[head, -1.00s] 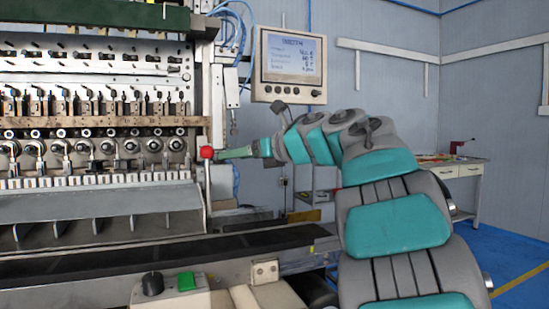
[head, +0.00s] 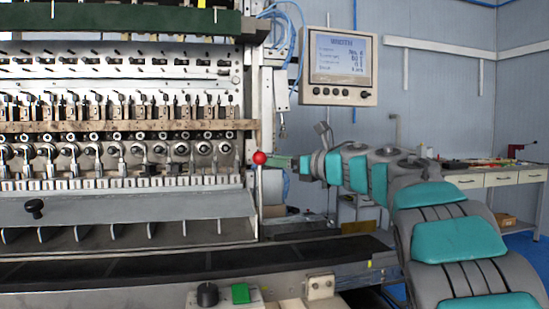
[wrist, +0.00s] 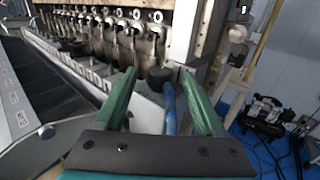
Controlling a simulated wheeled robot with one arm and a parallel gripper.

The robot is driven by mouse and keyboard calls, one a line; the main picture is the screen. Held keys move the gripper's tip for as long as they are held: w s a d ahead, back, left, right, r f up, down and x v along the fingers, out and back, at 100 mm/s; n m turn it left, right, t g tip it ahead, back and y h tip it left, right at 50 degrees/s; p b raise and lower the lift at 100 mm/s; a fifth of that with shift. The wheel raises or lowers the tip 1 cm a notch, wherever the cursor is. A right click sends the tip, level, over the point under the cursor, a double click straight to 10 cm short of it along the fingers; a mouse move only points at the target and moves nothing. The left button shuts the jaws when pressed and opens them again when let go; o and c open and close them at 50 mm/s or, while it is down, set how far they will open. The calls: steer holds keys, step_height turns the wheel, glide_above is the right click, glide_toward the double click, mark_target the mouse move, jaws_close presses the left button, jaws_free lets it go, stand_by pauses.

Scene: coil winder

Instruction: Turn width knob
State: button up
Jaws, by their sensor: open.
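A display panel (head: 338,67) at the upper middle of the head view reads "WIDTH", with a small dark knob (head: 364,94) at its lower right. A larger black knob (head: 207,294) stands on a control box at the front, beside a green button (head: 240,293). No label shows which one is the width knob. My gripper (head: 276,162) is at the machine's right end, just right of a red ball handle (head: 260,158), below the display and well above the front knob. In the wrist view its green fingers (wrist: 158,73) are apart; a dark rounded part (wrist: 160,77) shows between them.
The coil winder (head: 120,155) fills the left side, with a black handle (head: 34,208) on its sloping cover. A dark belt-like strip (head: 180,263) runs along its front. A workbench (head: 500,178) stands at the right. In the wrist view, blue floor shows at right.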

steer(key=shift+w+a, duration=0.15)
steer(key=shift+a, duration=0.05)
jaws_close()
stand_by(0.6)
